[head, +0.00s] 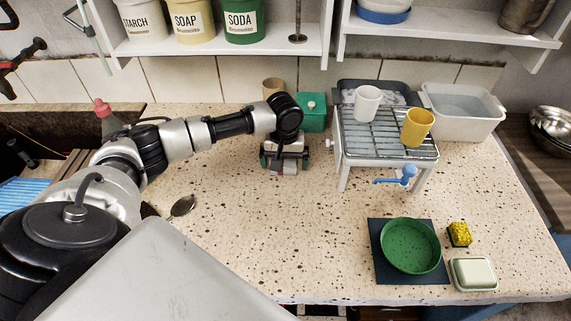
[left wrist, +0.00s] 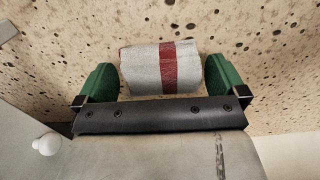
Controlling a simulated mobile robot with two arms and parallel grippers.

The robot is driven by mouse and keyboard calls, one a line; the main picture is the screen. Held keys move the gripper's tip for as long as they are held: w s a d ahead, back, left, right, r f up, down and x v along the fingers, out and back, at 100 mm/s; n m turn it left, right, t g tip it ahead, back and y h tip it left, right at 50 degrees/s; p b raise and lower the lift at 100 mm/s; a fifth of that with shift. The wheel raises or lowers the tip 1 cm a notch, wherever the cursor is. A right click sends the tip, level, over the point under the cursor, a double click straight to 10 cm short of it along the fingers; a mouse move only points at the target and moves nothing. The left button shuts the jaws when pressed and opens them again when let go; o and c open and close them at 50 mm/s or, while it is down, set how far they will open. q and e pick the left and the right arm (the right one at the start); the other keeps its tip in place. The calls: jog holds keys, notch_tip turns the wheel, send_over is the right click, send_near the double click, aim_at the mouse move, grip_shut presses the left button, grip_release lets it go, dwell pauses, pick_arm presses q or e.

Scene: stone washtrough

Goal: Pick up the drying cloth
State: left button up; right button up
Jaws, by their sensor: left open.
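The drying cloth (left wrist: 147,68) is a grey-white roll with a red stripe, lying on the speckled stone top in the left wrist view. In the head view only a small part of the cloth (head: 286,169) shows under my left gripper (head: 284,161). My left gripper (left wrist: 161,80) is open, with one green finger off each end of the roll. The cloth lies between the fingers, and a small gap shows at each side. My right gripper is not in view.
A white rack (head: 343,142) with a white mug (head: 367,102) and a yellow mug (head: 417,127) stands right of the gripper. A green box (head: 312,113) is close behind it. A green dish (head: 410,246), sponge (head: 459,234) and soap dish (head: 473,274) lie front right. The front middle is clear.

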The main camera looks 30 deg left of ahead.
aim_at(284, 160)
pick_arm(q)
jog(key=c, duration=0.9)
notch_tip(284, 160, up, 10)
jog(key=shift+r, duration=0.1)
jog(key=shift+c, duration=0.2)
jog(key=o, duration=0.4)
jog(key=c, duration=0.3)
